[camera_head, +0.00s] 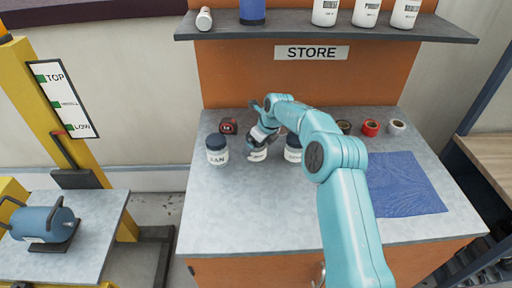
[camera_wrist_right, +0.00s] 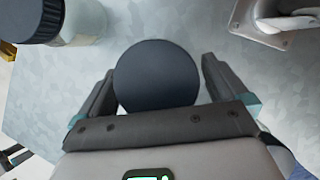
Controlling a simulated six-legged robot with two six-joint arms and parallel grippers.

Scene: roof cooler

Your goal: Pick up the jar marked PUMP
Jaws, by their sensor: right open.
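My right gripper (camera_head: 262,135) is over the middle jar (camera_head: 258,154) on the grey counter and hides most of it. In the right wrist view a round dark lid (camera_wrist_right: 156,74) is between the two open fingers, with a gap on the right side. The label of this jar is mostly covered and I cannot read it. A white jar with a dark lid (camera_head: 217,150), its label ending in "AN", stands to the left. Another such jar (camera_head: 293,149) stands to the right, partly behind my arm. My left gripper is not in view.
A shelf (camera_head: 290,33) above the STORE sign (camera_head: 311,52) holds more white jars (camera_head: 366,12), labels unclear. A red tape measure (camera_head: 228,126) and tape rolls (camera_head: 370,128) lie at the counter's back. A blue mat (camera_head: 405,185) is at right. The counter's front left is clear.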

